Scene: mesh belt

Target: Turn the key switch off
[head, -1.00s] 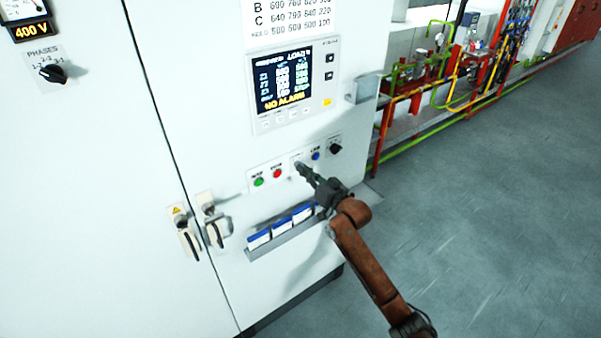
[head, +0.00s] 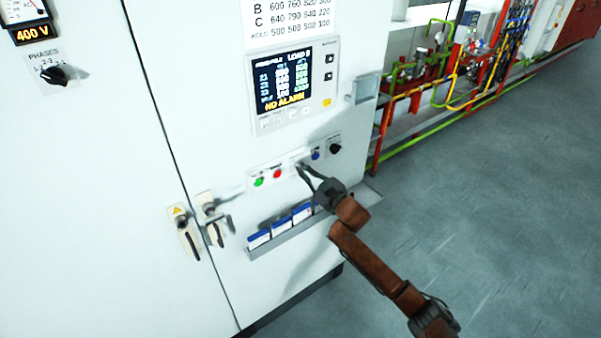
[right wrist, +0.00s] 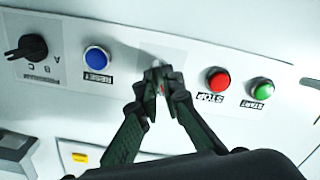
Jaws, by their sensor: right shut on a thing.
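The key switch (right wrist: 160,87) sits on the cabinet's button strip, between the blue RESET button (right wrist: 97,60) and the red STOP button (right wrist: 218,80). Only a small bit of it shows between my fingertips, so its turned position cannot be read. My right gripper (right wrist: 159,77) is shut on the key in the right wrist view. In the head view the right gripper (head: 302,167) reaches the strip from the lower right, its fingertips at the key switch. My left gripper is in neither view.
The green START button (head: 259,182) is left of the red button. A black selector knob (head: 335,148) is at the strip's right end. A rack of blue-edged booklets (head: 281,226) is below, door handles (head: 215,231) to the left. A display (head: 292,84) above reads NO ALARM.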

